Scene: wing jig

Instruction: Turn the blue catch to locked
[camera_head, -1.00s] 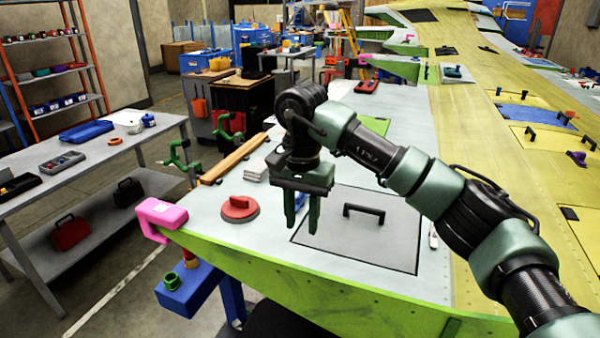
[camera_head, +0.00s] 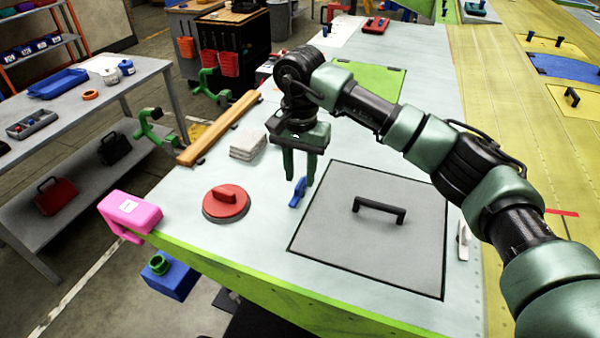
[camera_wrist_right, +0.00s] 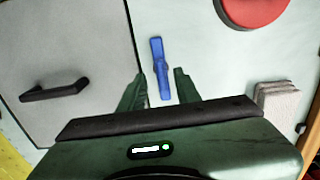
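The blue catch (camera_head: 298,192) is a small bar on the pale wing panel, just left of the grey hatch (camera_head: 340,245) with its black handle. In the right wrist view the catch (camera_wrist_right: 161,68) lies roughly in line with the space between my fingers, beyond their tips. My right gripper (camera_head: 300,180) points down above the panel behind the catch; it also shows in the right wrist view (camera_wrist_right: 154,78), with its fingers apart and nothing between them. I cannot tell its exact height above the panel. My left gripper is not in view.
A red round cover (camera_head: 226,203) with a handle sits left of the catch. A pink clamp (camera_head: 130,211) grips the panel's left corner. A stack of white pads (camera_head: 248,145) and a wooden bar (camera_head: 219,128) lie farther back. A white catch (camera_head: 463,241) is right of the hatch.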

